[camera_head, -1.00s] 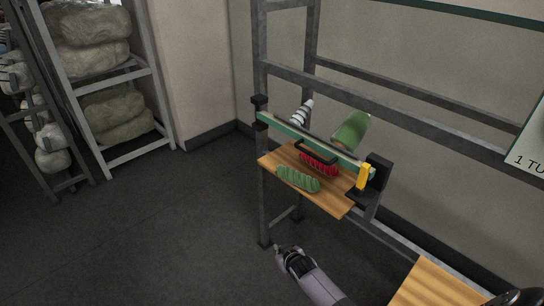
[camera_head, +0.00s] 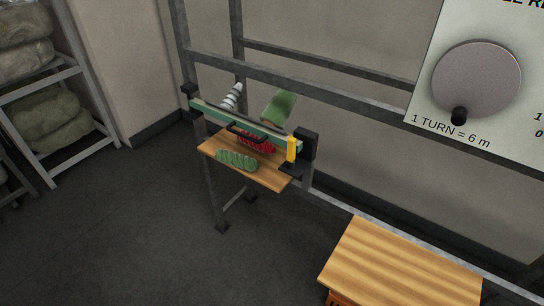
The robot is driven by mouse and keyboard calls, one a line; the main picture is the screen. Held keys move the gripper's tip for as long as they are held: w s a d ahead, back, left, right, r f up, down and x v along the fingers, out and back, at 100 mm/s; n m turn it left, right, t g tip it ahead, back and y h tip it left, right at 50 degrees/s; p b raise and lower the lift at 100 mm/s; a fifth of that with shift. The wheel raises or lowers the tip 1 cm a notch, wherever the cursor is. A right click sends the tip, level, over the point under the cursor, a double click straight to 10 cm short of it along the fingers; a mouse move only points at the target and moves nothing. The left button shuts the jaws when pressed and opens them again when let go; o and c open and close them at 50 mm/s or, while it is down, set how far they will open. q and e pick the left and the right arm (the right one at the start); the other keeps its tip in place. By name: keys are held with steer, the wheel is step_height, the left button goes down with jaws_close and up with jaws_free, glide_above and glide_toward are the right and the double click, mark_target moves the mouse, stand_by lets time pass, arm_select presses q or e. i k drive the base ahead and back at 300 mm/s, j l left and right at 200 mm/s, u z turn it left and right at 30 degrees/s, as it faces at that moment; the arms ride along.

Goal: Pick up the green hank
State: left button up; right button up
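The green hank (camera_head: 237,160), a twisted bundle, lies on the front left part of a small wooden shelf (camera_head: 268,179) fixed to the grey frame. A red hank (camera_head: 257,143) lies behind it, partly hidden by a black handle (camera_head: 247,132) on a green rail. Neither of my grippers is in view, and nothing touches the green hank.
A yellow-and-black device (camera_head: 292,150) stands at the shelf's right end. A second wooden surface (camera_head: 400,265) is at lower right. The dark floor (camera_head: 120,235) in front is clear.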

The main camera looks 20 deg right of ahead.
mark_target(224, 155)
steer(key=i+j+z, duration=0.75)
steer(key=j+z, duration=0.25)
